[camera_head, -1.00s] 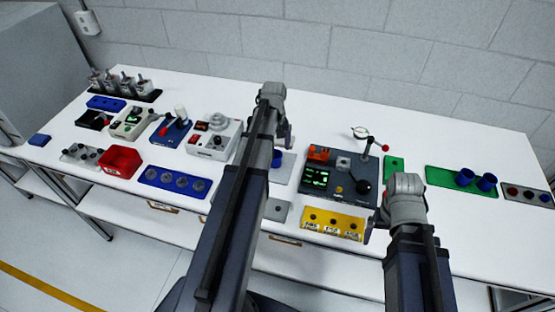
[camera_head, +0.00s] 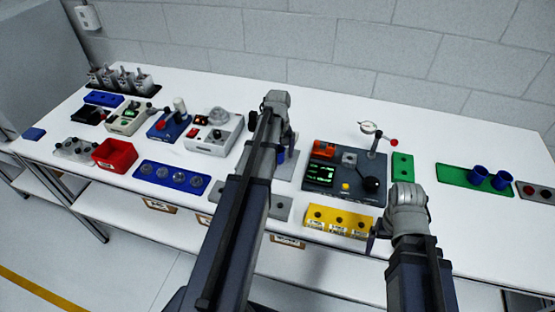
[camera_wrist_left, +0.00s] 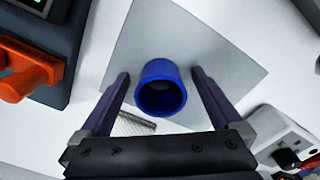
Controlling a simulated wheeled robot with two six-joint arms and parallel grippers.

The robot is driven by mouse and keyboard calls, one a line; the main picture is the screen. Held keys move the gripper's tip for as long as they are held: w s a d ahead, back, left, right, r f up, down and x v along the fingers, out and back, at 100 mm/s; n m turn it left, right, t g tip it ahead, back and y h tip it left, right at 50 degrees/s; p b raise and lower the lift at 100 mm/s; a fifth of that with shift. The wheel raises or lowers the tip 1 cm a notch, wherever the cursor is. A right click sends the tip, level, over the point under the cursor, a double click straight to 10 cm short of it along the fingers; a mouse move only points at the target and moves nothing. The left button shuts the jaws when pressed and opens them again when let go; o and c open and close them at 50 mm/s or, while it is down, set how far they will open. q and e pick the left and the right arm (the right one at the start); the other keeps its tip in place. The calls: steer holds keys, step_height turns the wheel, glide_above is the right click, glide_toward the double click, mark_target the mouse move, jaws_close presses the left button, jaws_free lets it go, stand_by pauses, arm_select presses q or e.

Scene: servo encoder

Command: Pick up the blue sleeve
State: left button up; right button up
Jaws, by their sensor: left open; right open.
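A blue sleeve (camera_wrist_left: 160,90) stands on a grey plate (camera_wrist_left: 196,42) in the left wrist view. In the head view it shows only partly, behind my left arm (camera_head: 282,155). My left gripper (camera_wrist_left: 158,78) is open, with one finger on each side of the sleeve and gaps between fingers and sleeve. Two more blue sleeves (camera_head: 478,174) (camera_head: 501,180) stand on a green plate (camera_head: 447,178) at the right. My right gripper (camera_head: 376,232) is at the table's front edge by the yellow block; its fingers are small and mostly hidden here.
A dark console (camera_head: 333,190) with a lever stands right of the grey plate. A yellow block (camera_head: 340,219) lies in front of it. A white-grey device (camera_head: 213,133), a red bin (camera_head: 115,154) and a blue tray (camera_head: 172,179) are on the left.

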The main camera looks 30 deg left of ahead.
arm_select(q)
steer(key=c, duration=1.4)
steer(key=shift+r, duration=0.15)
arm_select(e)
steer(key=shift+r, duration=0.15)
